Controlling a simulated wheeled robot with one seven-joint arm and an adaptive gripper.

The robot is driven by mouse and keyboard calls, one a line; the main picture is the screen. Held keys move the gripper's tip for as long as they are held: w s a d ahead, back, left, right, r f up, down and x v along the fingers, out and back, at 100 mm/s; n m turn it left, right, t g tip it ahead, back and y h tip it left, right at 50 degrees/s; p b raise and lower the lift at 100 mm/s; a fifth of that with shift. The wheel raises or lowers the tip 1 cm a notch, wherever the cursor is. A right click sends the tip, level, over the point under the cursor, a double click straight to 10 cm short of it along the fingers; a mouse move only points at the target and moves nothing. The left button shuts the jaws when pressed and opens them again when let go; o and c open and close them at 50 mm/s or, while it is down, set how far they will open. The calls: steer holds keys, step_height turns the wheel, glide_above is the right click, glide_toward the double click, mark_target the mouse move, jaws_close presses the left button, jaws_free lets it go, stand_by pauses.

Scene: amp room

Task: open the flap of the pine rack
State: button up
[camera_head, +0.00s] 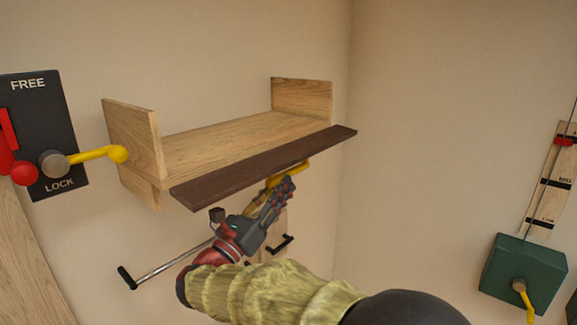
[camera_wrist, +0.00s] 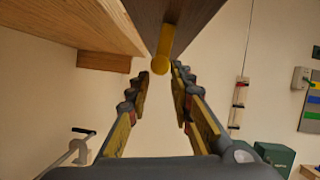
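The pine rack (camera_head: 215,142) is a pale wooden shelf on the wall with an upright board at each end. Its flap (camera_head: 262,168) is a dark brown board along the front edge; the flap also shows in the wrist view (camera_wrist: 190,14). A yellow handle (camera_head: 300,167) sits under the flap, and its rounded end shows in the wrist view (camera_wrist: 161,63). My gripper (camera_head: 280,186) is just below the flap at the handle. In the wrist view its fingers (camera_wrist: 162,80) are apart, with the handle's end between and just beyond the tips. Contact cannot be told.
A black panel (camera_head: 40,100) marked FREE and LOCK is left of the rack, with a yellow lever (camera_head: 95,154) pointing right and a red lever (camera_head: 22,172). A metal crank rod (camera_head: 170,262) is below the rack. A green box (camera_head: 522,270) is at right. The wall between is bare.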

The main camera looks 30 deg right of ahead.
mark_target(292, 171)
steer(key=p+x, duration=0.1)
steer(key=x, duration=0.5)
steer(key=shift+d+r, duration=0.1)
steer(key=shift+d, duration=0.05)
steer(key=shift+c, duration=1.1)
jaws_close()
